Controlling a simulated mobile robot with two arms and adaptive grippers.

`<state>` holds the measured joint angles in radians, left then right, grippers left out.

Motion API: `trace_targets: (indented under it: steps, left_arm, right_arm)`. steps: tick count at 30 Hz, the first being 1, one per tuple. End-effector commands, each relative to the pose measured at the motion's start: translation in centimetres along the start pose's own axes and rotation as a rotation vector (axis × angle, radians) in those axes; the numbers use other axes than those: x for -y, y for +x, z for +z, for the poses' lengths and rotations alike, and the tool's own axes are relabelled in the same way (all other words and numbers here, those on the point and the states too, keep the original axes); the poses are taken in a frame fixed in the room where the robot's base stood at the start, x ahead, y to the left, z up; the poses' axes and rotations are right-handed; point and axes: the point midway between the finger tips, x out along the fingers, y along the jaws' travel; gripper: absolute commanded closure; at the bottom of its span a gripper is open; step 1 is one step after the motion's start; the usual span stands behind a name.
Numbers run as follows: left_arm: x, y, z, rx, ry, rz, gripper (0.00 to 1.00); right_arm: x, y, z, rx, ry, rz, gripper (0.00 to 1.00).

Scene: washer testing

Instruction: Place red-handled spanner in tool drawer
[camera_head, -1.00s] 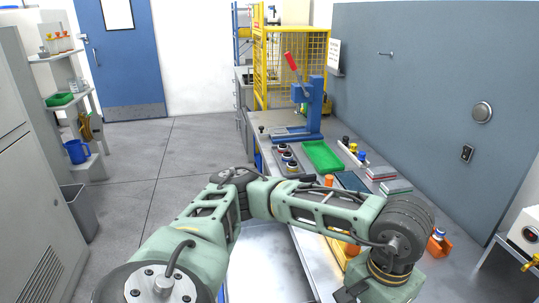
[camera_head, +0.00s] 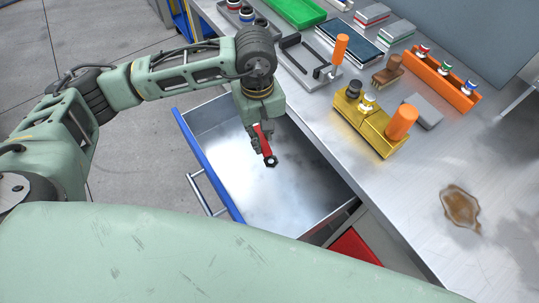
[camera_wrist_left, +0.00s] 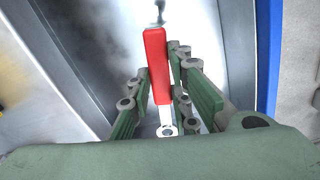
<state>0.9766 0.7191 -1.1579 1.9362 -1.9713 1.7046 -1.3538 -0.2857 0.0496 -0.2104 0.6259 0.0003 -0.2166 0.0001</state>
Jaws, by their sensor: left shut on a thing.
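The red-handled spanner (camera_head: 265,144) hangs from my left gripper (camera_head: 257,134), over the open tool drawer (camera_head: 215,115). In the left wrist view the red handle (camera_wrist_left: 156,62) lies between the fingers of my left gripper (camera_wrist_left: 160,85), which is shut on it. The spanner's dark open end points away from the gripper. The drawer has a blue front, a bare grey metal floor and nothing else visible in it. Whether the spanner touches the floor cannot be told. My right gripper is not in view.
The metal workbench (camera_head: 420,190) runs along the drawer's right side. On it are a yellow fixture (camera_head: 370,125), an orange rack (camera_head: 440,80), a green tray (camera_head: 295,10) and a brown stain (camera_head: 460,207). A red drawer part (camera_head: 355,250) shows below.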

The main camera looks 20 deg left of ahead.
Motion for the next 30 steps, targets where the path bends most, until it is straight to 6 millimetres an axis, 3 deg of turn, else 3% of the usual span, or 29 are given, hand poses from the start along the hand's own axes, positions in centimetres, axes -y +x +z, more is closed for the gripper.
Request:
trace_targets:
  steps: [1,3,12,27,30]
  left_arm:
    - [-0.6,2.5,-0.1,0.001,-0.062,-0.002,1.00]
    - [-1.0,4.1,-0.5,-0.006,-0.138,-0.006,1.00]
    - [-1.2,9.4,-0.8,-0.011,-0.222,-0.012,1.00]
    - [-1.2,15.1,-1.0,-0.013,-0.218,-0.010,1.00]
    - [-1.2,15.4,-1.1,-0.015,-0.216,-0.008,1.00]
  right_arm:
    - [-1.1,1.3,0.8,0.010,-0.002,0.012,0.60]
    - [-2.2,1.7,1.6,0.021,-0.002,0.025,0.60]
    - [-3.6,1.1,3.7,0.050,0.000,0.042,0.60]
    - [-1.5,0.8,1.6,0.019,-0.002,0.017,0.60]
    - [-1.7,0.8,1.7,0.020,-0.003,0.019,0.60]
